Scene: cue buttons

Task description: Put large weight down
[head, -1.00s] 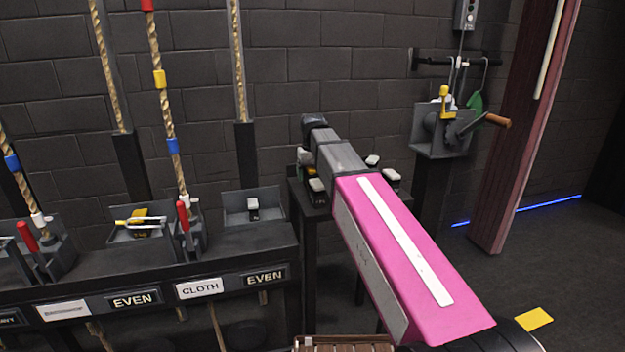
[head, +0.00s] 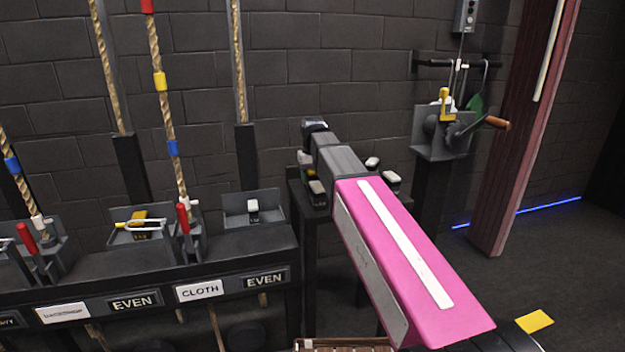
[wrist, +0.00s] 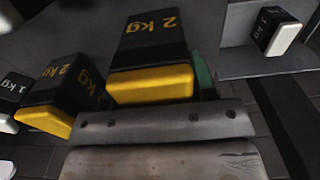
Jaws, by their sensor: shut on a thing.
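A large black weight with a yellow end, marked 2 kg (wrist: 150,60), fills the middle of the wrist view, right at my gripper (wrist: 155,108). My gripper is shut on it; the finger contact is mostly hidden. A second black and yellow 2 kg weight (wrist: 58,92) stands close to its left. In the head view my pink arm reaches over a small dark stand (head: 308,212) beside the ledge, and its far end hides the held weight and my fingers.
Smaller weights with pale ends (head: 391,178) stand on the stand. A 1 kg weight (wrist: 275,32) sits in a grey tray on the ledge (head: 268,242). Ropes rise at the left; a winch (head: 442,130) stands right of the stand. The right floor is mostly open.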

